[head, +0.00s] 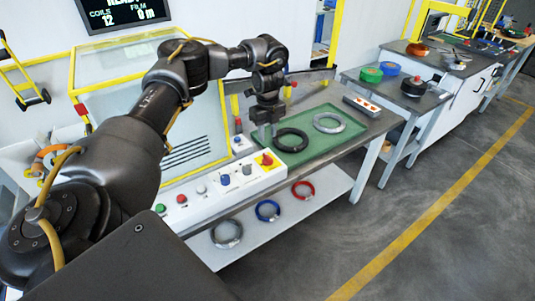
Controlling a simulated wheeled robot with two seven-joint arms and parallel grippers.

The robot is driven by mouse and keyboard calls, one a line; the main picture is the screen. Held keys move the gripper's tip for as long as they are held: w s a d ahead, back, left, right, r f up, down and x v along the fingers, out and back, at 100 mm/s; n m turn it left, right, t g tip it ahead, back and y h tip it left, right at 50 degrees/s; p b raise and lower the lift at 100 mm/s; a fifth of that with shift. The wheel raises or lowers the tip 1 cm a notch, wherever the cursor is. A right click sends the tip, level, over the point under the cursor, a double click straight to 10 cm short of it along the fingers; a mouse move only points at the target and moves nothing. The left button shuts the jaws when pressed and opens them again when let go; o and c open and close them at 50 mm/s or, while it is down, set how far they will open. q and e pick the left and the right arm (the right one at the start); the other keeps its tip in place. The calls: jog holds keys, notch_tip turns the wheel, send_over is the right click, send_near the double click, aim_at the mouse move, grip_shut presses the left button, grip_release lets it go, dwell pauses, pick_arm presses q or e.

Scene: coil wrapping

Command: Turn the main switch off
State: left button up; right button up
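A white control panel (212,199) runs along the front edge of the work table. At its right end sits a red switch on a yellow plate (267,160), which looks like the main switch. Its exact setting is too small to read. My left arm comes in from the left, and my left gripper (263,141) points down just behind the red switch, near the left edge of the green tray. It appears apart from the switch. Whether its fingers are open or shut is not clear. My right gripper is not in view.
The panel also carries a green button (160,208), a red button (181,199) and a blue knob (225,180). A black coil (291,140) and a grey coil (329,123) lie on the green tray (322,147). Several coils lie on the lower shelf (325,192).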

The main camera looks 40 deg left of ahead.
aim_at(268, 156)
pick_arm(q)
notch_tip(268, 156, down, 10)
jog(key=shift+f+p, duration=0.15)
jog(key=shift+p, duration=0.65)
jog(key=shift+c, duration=0.2)
grip_shut()
